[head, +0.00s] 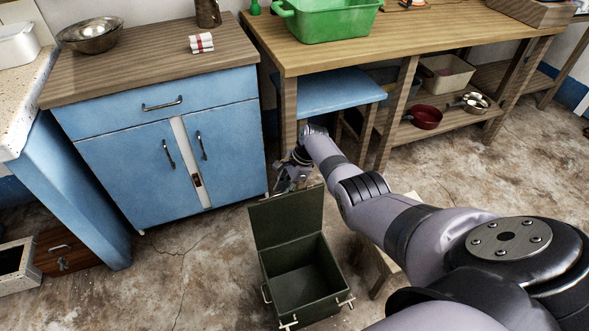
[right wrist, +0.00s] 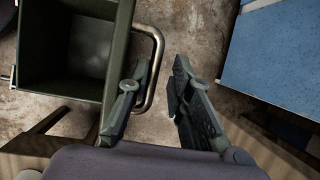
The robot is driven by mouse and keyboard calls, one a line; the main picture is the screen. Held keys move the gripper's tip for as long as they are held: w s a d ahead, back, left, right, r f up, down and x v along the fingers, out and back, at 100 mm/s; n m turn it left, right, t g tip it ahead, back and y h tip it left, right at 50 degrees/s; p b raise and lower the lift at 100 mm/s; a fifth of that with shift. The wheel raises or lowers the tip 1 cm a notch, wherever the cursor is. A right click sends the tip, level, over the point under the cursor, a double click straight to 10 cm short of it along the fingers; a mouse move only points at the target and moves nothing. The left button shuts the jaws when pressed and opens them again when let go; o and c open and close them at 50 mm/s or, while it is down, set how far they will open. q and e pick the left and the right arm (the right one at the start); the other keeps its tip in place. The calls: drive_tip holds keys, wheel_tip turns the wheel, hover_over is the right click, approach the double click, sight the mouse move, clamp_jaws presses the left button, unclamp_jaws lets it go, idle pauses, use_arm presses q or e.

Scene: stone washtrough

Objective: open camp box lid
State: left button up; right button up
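The camp box (head: 303,287) is a dark green, open-topped box on the floor in the head view, and its inside looks empty. Its lid (head: 287,216) stands up at the back, open. My right gripper (head: 292,180) is just behind the lid's upper edge in the head view. In the right wrist view the right gripper (right wrist: 160,68) has its fingers apart with nothing held between them. The box (right wrist: 87,45) and a bent metal handle (right wrist: 156,50) lie at the left there, the handle partly behind the left finger. Whether a finger touches the lid cannot be told. My left gripper is out of view.
A blue cabinet (head: 170,160) stands left of the box. A wooden workbench (head: 420,45) is behind, with a blue stool (head: 325,92) under its left end. A small wooden stool (head: 385,268) is right of the box, partly behind my arm.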

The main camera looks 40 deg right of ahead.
drive_tip(key=v, duration=1)
drive_tip(key=shift+r, duration=0.3)
drive_tip(key=shift+f, duration=0.1)
